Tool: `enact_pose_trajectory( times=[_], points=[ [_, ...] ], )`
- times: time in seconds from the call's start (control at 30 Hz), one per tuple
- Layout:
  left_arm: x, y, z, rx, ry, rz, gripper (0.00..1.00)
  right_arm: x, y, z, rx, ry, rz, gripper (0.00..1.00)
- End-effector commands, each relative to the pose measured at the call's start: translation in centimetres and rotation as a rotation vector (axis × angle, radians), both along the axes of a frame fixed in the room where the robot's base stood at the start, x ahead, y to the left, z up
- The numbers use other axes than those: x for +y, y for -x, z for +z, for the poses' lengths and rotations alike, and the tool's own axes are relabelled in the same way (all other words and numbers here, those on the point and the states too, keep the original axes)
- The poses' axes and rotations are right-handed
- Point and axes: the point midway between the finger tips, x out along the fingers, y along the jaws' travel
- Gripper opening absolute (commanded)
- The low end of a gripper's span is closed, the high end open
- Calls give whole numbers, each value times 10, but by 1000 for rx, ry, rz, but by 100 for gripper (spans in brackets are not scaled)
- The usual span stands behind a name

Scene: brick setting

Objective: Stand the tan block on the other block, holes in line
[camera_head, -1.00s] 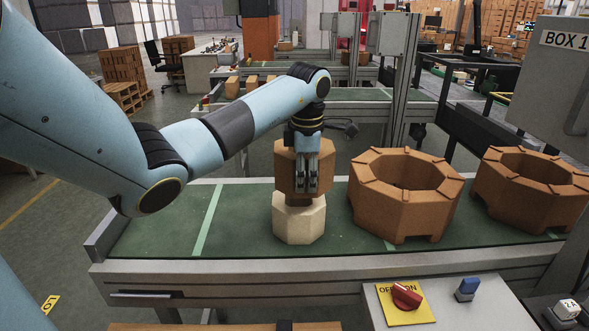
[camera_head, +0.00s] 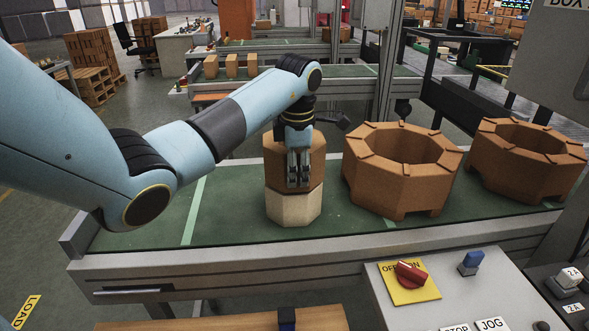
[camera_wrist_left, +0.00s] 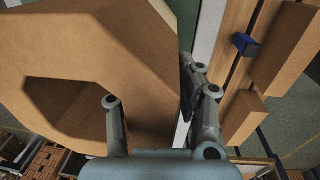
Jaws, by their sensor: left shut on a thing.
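The tan block (camera_head: 275,165) is an eight-sided brown-tan piece, upright over the cream block (camera_head: 294,207) on the green conveyor. No gap shows between them in the head view, and their sides look roughly flush. My left gripper (camera_head: 299,182) points down and is shut on the tan block's near side. In the left wrist view the tan block (camera_wrist_left: 130,50) fills the upper left, with a large dark opening, and the gripper (camera_wrist_left: 158,110) is close against it. The cream block's hole is hidden, so I cannot tell whether the holes line up. My right gripper is out of view.
Two large brown eight-sided rings, a near one (camera_head: 400,185) and a far-right one (camera_head: 525,170), stand on the belt (camera_head: 150,220) to the right. The belt left of the blocks is clear. A control panel (camera_head: 450,290) with a red switch is in front.

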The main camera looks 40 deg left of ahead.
Motion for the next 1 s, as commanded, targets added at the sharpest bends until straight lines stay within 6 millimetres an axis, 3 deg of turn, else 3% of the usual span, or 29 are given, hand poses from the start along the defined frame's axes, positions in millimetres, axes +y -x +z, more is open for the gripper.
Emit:
enact_pose_trajectory(
  times=[0.2, 0.23, 0.4, 0.73, 0.87, 1.0],
  points=[
    [1, -1, -5, -4, -3, 0, 0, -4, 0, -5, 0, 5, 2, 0],
    [1, 1, -6, 2, -1, 0, 38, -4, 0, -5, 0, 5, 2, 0],
    [1, 0, -6, 2, -1, 0, 57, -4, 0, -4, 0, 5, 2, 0],
    [1, 0, 0, 1, -1, 1, 57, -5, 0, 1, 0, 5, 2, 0],
    [0, 0, 17, -5, -3, 1, 57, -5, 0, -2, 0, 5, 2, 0],
    [-2, 2, 49, -5, -3, 0, 57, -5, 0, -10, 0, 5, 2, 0]
  ],
)
